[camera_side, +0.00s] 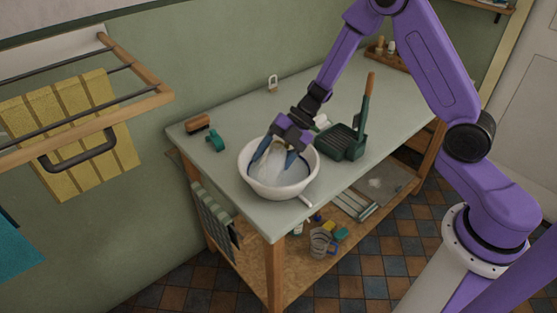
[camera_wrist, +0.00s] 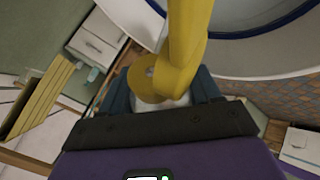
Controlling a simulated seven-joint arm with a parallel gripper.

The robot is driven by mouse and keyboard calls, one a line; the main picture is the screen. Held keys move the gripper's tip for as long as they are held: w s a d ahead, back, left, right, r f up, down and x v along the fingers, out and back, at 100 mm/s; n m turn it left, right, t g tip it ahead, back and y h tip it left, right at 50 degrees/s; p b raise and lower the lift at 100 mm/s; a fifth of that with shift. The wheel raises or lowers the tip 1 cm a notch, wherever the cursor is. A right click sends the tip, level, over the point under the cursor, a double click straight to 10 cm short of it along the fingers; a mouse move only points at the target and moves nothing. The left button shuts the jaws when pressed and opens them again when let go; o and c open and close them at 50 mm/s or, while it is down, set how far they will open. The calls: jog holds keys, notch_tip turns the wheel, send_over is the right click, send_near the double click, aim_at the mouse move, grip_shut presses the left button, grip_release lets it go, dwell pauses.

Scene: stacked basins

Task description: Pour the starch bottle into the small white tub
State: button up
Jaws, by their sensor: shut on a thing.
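My gripper (camera_side: 276,157) is over the white tub (camera_side: 282,192), with its dark blue fingers pointing down. The tub stands upright near the table's front edge. Its inside looks grey-blue, and a blue-edged rim (camera_wrist: 285,24) shows in the wrist view. I cannot tell whether anything is flowing out.
A wooden brush (camera_side: 198,123) and a green item (camera_side: 215,140) lie to the left. A checked cloth (camera_side: 214,214) hangs at the table's end. The back of the table is mostly clear.

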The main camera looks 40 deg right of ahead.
jog(key=shift+r+m+g+y, duration=0.3)
jog(key=shift+g+y, duration=0.1)
jog(key=shift+y, duration=0.1)
dwell(0.6)
jog(key=shift+d+f+y, duration=0.1)
jog(key=shift+f+y, duration=0.15)
jog(key=shift+y, duration=0.05)
dwell(0.3)
jog(key=shift+r, duration=0.4)
jog(key=shift+s+f+t+h, duration=0.1)
jog(key=shift+f+t+h, duration=0.25)
jog(key=shift+h, duration=0.45)
jog(key=shift+f+n+t+h+p, duration=0.3)
jog(key=shift+f+n+t+h, duration=0.25)
jog(key=shift+h, duration=0.25)
jog(key=shift+r, duration=0.15)
